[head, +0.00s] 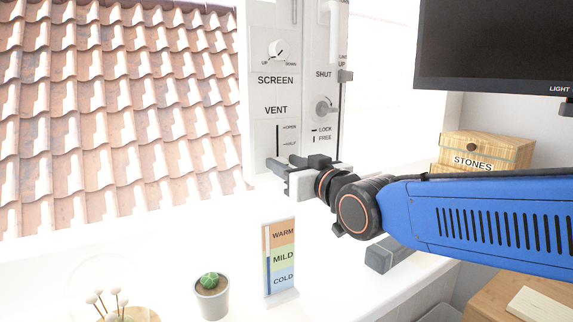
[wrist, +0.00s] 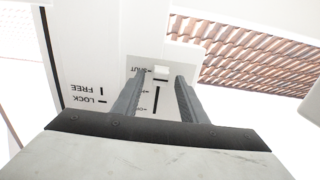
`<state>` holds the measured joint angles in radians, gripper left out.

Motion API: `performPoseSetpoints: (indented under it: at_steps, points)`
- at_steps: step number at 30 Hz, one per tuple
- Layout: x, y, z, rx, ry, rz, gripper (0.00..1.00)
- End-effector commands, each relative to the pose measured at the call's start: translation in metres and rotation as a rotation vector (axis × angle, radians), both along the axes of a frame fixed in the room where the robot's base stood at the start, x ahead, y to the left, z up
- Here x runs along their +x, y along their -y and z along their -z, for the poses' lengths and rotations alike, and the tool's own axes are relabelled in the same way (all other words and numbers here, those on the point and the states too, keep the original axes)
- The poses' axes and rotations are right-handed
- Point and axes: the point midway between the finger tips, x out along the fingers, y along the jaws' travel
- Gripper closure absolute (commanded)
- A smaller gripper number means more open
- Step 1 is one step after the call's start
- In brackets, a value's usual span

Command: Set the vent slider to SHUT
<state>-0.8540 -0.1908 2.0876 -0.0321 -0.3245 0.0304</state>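The vent panel on the window frame has a dark vertical slot (head: 277,138) under the word VENT, with OPEN at its top and a smaller mark lower down. In the wrist view the panel is upside down. There the pale slider knob (wrist: 161,71) sits at the slot's end, level with the SHUT label (wrist: 138,70). My gripper (head: 292,163) is at the slot's lower end and hides the knob in the head view. In the wrist view my gripper (wrist: 160,78) is open, its fingers on either side of the knob with gaps showing.
Above is the SCREEN dial (head: 278,51); to the right is a LOCK/FREE knob (head: 325,107) and a window handle (head: 334,32). On the white sill below stand a WARM/MILD/COLD card (head: 281,258) and a potted cactus (head: 211,297). A STONES box (head: 485,150) is at right.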

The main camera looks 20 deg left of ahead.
Motion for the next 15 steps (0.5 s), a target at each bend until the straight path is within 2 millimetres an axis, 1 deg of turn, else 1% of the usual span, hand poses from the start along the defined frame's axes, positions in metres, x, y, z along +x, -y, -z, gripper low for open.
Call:
performPoseSetpoints:
  at_steps: [5, 15]
  points:
    - [-0.01, 0.011, -0.002, 0.002, 0.002, 0.0, 0.61]
    - [-0.044, 0.052, -0.001, 0.002, 0.001, 0.0, 0.61]
